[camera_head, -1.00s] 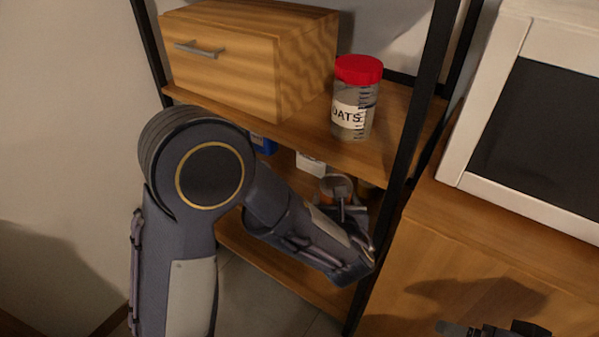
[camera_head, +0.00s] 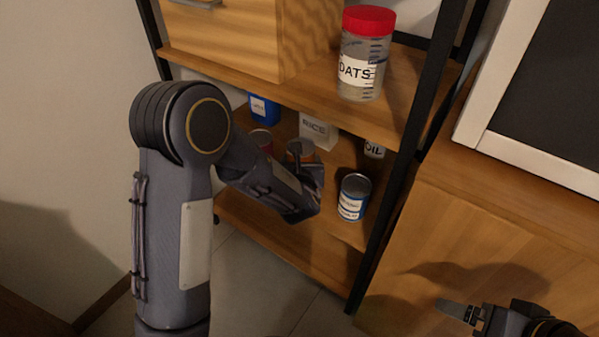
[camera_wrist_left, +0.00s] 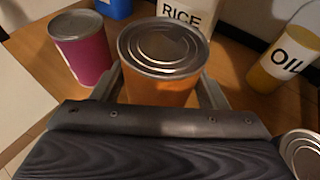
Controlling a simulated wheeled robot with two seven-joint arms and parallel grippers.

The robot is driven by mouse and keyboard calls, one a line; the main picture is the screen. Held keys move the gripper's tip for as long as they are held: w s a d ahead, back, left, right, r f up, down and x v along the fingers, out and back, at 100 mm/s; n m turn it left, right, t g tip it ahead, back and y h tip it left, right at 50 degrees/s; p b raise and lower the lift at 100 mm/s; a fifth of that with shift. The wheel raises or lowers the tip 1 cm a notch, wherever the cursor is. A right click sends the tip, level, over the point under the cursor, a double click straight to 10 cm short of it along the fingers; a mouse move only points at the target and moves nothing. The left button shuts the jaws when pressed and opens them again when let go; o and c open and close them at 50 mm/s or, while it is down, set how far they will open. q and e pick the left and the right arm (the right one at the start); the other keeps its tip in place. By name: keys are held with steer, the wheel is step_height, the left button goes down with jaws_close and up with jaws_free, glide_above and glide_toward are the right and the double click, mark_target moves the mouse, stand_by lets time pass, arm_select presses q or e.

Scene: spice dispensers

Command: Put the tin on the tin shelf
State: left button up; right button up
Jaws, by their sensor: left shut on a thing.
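My left gripper (camera_head: 299,157) is shut on an orange tin with a silver lid, which shows clearly in the left wrist view (camera_wrist_left: 160,65) between the two fingers (camera_wrist_left: 160,92). The tin is upright at the lower shelf (camera_head: 245,188), below the oats shelf. I cannot tell whether its base touches the board. A magenta tin (camera_wrist_left: 80,45) stands to its left, also partly seen in the head view (camera_head: 261,140). A blue-and-white tin (camera_head: 354,197) stands to the right. My right gripper (camera_head: 460,311) is at the lower right, with its jaw opening unclear.
Behind the held tin are a rice box (camera_head: 318,131), a blue container (camera_head: 264,109) and an oil container (camera_head: 374,149). The oats jar (camera_head: 364,55) and a wooden drawer box (camera_head: 225,35) are on the shelf above. A black shelf post (camera_head: 408,150) rises at the right.

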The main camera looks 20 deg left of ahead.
arm_select(q)
steer(key=shift+w+a+f+b, duration=0.15)
steer(key=shift+f+b, duration=0.2)
steer(key=shift+f, duration=0.55)
steer(key=shift+w+a+f+b, duration=0.1)
steer(key=shift+f+b, duration=0.2)
steer(key=shift+f, duration=0.6)
steer(key=shift+f, duration=0.1)
steer(key=shift+f, duration=0.1)
steer(key=o, duration=1.3)
steer(key=shift+s, duration=0.1)
